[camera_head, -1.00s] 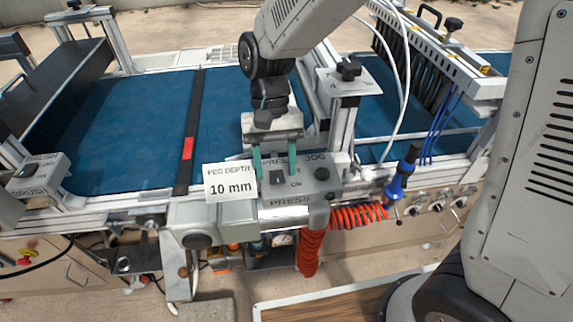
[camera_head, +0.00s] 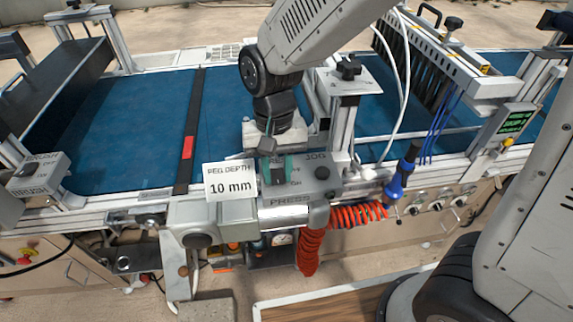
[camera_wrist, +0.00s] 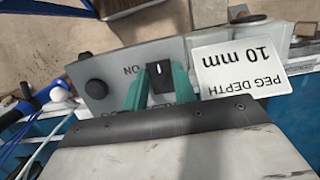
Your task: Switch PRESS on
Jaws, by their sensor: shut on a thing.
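The PRESS switch (camera_wrist: 160,88) is a black rocker with a small white mark, set in a grey control box (camera_wrist: 113,68) lettered ON beside it. In the head view the same box (camera_head: 297,200) stands at the front edge of the blue conveyor, with PRESS on its front. My gripper (camera_wrist: 159,86) has its two teal fingers down at the panel, one on each side of the switch, and is shut on it. In the head view my gripper (camera_head: 277,170) partly hides the switch and its lettering. Whether the switch is on cannot be told.
A white PEG DEPTH 10 mm card (camera_head: 231,181) stands close to the left of my gripper. A black JOG button (camera_head: 322,173) is on the right of the box. An orange coiled hose (camera_head: 357,216) and a blue fitting (camera_head: 398,180) lie further right.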

